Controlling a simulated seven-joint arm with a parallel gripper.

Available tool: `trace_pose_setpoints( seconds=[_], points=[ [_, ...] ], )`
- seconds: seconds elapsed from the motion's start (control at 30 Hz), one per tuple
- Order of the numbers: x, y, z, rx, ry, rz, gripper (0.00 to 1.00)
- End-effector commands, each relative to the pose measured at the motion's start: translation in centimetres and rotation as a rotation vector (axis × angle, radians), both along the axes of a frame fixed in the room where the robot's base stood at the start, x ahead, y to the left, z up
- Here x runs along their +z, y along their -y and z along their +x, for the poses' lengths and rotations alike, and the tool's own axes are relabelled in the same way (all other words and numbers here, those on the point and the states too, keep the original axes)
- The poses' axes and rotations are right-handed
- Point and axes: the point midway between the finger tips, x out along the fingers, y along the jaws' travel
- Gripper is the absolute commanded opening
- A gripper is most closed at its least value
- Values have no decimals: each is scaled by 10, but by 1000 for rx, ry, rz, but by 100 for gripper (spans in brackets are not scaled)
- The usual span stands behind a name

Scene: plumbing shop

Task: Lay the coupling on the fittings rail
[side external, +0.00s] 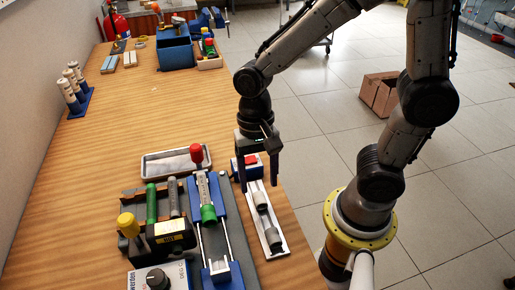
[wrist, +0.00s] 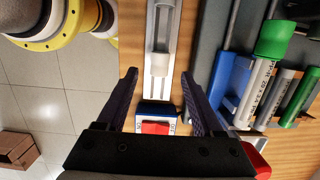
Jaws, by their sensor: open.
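The fittings rail (side external: 275,243) is a pale narrow strip near the table's right edge. I cannot tell for sure which is the coupling.
A blue box with a red button (side external: 250,160) sits at the rail's far end, under my gripper. Left of the rail stands a blue clamp fixture (side external: 222,205) with a green-ended pipe, then a dark pipe holder (side external: 160,215). A metal tray (side external: 170,163) lies behind.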

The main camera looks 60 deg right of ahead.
Motion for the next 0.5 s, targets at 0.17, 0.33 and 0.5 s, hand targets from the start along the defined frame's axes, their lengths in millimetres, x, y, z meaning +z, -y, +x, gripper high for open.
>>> trace_pose_setpoints(
  seconds=[0.17, 0.33, 0.5],
  points=[
    [41, 5, 6, -1, 8, 1, 68],
    [71, 8, 8, -2, 5, 1, 68],
    [89, 10, 10, -1, 3, 0, 68]
  ],
)
